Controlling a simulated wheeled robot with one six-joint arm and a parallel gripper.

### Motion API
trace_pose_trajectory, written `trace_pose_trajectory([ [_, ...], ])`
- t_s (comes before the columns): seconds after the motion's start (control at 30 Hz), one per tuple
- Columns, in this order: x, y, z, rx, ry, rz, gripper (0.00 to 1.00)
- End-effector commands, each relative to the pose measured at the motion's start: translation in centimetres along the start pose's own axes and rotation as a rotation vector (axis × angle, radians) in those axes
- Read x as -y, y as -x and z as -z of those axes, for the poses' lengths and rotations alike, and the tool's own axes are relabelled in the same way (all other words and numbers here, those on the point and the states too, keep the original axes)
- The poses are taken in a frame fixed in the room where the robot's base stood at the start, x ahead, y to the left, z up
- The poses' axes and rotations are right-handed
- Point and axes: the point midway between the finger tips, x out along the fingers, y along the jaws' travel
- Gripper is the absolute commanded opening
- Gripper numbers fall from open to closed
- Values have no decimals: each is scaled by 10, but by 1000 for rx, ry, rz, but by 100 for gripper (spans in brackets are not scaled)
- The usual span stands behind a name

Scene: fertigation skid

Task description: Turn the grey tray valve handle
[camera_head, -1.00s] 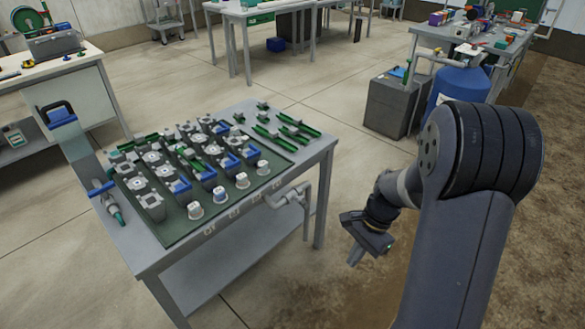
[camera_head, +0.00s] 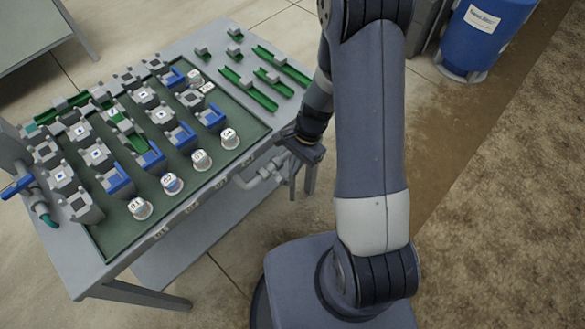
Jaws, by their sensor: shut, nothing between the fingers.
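Grey pipework (camera_head: 262,172) sticks out from the front edge of the skid table (camera_head: 222,197), near its right end. The grey tray valve handle appears to be part of this pipework, but I cannot pick it out clearly. My gripper (camera_head: 304,153) is shut and empty, just right of the pipework and close to it. I cannot tell whether it touches. My own wrist and forearm hide part of the table's right corner.
A green tray (camera_head: 112,250) on the table holds several grey and blue modules and white knobs (camera_head: 140,208). Green rails (camera_head: 250,92) lie behind. A blue barrel (camera_head: 485,30) stands at back right. The floor on the right is clear.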

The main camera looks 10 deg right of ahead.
Motion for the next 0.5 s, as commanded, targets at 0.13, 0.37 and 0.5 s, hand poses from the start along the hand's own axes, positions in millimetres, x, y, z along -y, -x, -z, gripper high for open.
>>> trace_pose_trajectory([
  [0.13,0,-7,-7,0,0,-1,0],
  [0.37,0,-8,-8,-1,-1,0,0],
  [0.5,0,-9,-8,1,-1,0,0],
])
